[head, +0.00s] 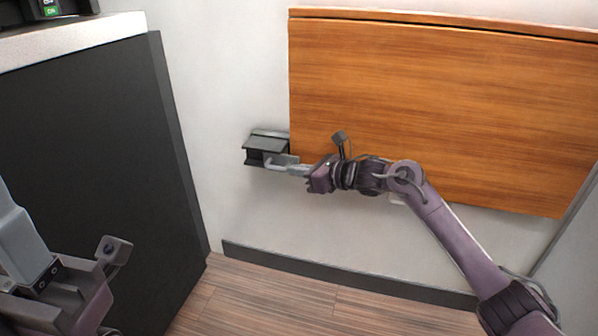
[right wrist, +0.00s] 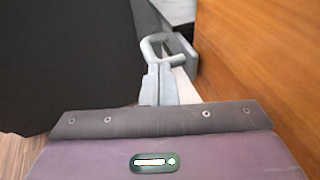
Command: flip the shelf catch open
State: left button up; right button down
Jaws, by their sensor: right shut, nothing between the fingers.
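The shelf catch (head: 262,145) is a dark box-shaped bracket on the white wall at the left edge of a wooden shelf panel. A grey bent lever (head: 274,164) shows at its lower front; in the right wrist view the grey bent lever (right wrist: 150,47) lies just beyond my fingertips. My right gripper (head: 293,169) reaches in from the right, its fingers together and empty, at or very near the lever. The right wrist view shows the fingers (right wrist: 158,86) closed; whether they touch the lever I cannot tell. My left gripper (head: 22,245) is partly in view at the lower left.
The wooden panel (head: 430,90) hangs flat against the wall right of the catch. A dark cabinet (head: 90,150) with a pale top stands to the left. Wood floor (head: 270,305) and a dark skirting strip (head: 330,270) lie below. Bare wall lies between cabinet and catch.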

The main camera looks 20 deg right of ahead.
aim_at(278, 169)
jog(key=shift+a, duration=0.1)
jog(key=w+a, duration=0.1)
jog(key=a, duration=0.1)
jog(key=w+a+b, duration=0.1)
jog(key=w+a, duration=0.1)
jog(key=shift+a, duration=0.15)
jog(key=shift+r, duration=0.1)
